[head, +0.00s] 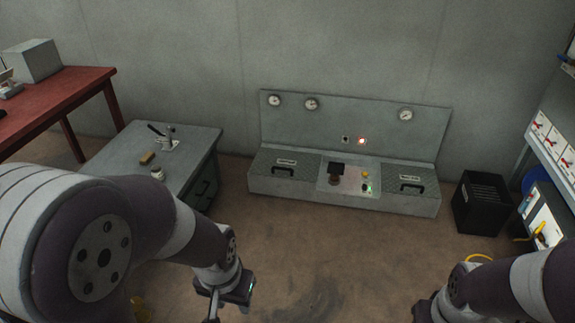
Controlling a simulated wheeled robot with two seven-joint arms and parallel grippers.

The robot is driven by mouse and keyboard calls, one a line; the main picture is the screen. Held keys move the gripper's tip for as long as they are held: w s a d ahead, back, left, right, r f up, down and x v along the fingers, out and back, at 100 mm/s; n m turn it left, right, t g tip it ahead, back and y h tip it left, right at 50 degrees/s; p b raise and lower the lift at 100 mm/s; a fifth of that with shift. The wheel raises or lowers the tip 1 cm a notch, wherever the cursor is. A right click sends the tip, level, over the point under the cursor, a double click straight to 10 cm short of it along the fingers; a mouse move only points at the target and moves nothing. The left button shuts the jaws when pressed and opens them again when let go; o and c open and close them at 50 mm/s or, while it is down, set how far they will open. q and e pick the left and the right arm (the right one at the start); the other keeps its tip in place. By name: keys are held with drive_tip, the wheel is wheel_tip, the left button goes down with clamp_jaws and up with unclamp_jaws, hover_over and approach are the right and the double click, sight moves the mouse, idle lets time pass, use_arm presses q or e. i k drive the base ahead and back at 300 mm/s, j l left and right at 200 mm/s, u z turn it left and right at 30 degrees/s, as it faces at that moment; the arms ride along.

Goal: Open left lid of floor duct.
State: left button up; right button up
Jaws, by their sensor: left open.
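The floor duct (345,208) is a low grey unit on the floor against the back wall. Its left lid (309,175) is a dark textured panel with a black handle (284,171) and a small white label. The left lid lies flat and closed. The right lid (405,180), with a similar handle, also lies closed. My left gripper (214,308) is at the bottom edge, nearer to me than the duct and well apart from it. Its fingers are partly cut off. My right arm comes in at the bottom right, and its gripper (424,311) shows only in part.
A grey bench (195,143) with small items stands left of the duct, beside a red table (85,88). A black crate (480,205) stands right of the duct, near a shelf (545,165). The floor before the duct is clear.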

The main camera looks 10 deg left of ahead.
sight(289, 164)
drive_tip(key=i+j, duration=0.2)
drive_tip(key=i, duration=0.45)
drive_tip(key=i+j, duration=0.2)
drive_tip(key=i, duration=0.45)
drive_tip(key=i+j, duration=0.15)
drive_tip(key=i, duration=0.5)
drive_tip(key=i+j, duration=0.2)
drive_tip(key=i, duration=0.4)
drive_tip(key=i+j, duration=0.2)
drive_tip(key=i, duration=0.45)
drive_tip(key=i+j, duration=0.2)
drive_tip(key=i, duration=0.45)
drive_tip(key=j+u, duration=0.05)
